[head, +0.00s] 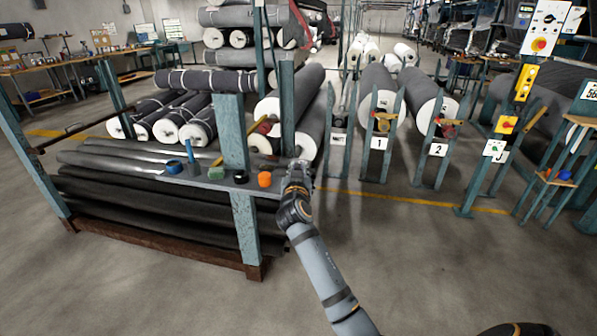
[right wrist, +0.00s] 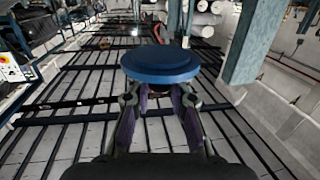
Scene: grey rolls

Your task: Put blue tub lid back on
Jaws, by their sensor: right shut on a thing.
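My right gripper (head: 298,172) is just right of the end of a narrow grey shelf on the teal rack. In the right wrist view its two fingers (right wrist: 160,100) are shut on a round blue lid (right wrist: 161,64), which sits flat across the fingertips. In the head view the lid cannot be made out at the gripper. A small round blue thing (head: 173,167), perhaps the tub, stands at the left part of the shelf. It is too small to tell if it is open. My left gripper is not in view.
The shelf also holds a blue upright item (head: 189,151), a green block (head: 216,173), a dark round item (head: 240,177) and an orange one (head: 264,179). Grey rolls (head: 150,205) lie below.

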